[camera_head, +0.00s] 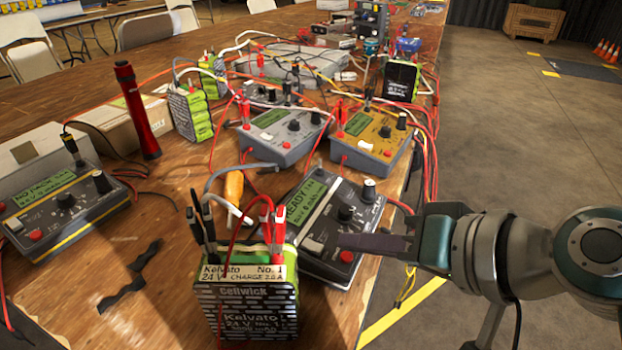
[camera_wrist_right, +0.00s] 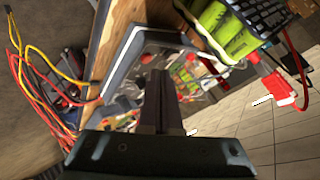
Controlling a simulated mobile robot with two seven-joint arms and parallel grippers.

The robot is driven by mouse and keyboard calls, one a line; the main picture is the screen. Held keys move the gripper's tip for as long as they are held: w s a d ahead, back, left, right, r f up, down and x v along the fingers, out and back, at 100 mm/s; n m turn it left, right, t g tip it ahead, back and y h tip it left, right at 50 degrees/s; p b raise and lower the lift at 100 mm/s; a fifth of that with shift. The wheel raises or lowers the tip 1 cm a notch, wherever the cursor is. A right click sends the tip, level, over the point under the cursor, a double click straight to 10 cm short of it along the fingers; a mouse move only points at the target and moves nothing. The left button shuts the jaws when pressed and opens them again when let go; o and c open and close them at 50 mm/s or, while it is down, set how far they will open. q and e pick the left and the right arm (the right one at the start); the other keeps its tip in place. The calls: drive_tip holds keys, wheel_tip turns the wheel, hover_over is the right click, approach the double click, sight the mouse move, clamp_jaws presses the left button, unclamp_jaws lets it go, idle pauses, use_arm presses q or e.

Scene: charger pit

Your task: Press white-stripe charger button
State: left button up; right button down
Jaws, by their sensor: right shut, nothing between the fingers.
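The dark charger with a white stripe (camera_head: 318,200) stands at the table's front right. Its green display reads READY. It has a black knob, a white button (camera_head: 312,244) and a red button (camera_head: 347,257). My right gripper (camera_head: 345,243) comes in from the right, shut and empty, its tips at the charger's front right part, close to the red button. Whether they touch is not clear. My left gripper is not in view.
A green-and-black Kelvato battery (camera_head: 247,300) with clipped leads stands just left of the charger. A yellow-stripe charger (camera_head: 65,205) is at left; a grey charger (camera_head: 285,135) and a yellow charger (camera_head: 372,135) stand behind. Cables run between them. Right of the table is open floor.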

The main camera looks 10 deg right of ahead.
drive_tip(key=shift+f, duration=0.1)
drive_tip(key=shift+f, duration=0.3)
drive_tip(key=shift+a+f+b, duration=0.1)
drive_tip(key=shift+f+b, duration=0.35)
idle(0.7)
drive_tip(key=shift+r, duration=0.1)
drive_tip(key=shift+r+p, duration=0.65)
drive_tip(key=shift+p, duration=0.15)
drive_tip(key=shift+r, duration=0.1)
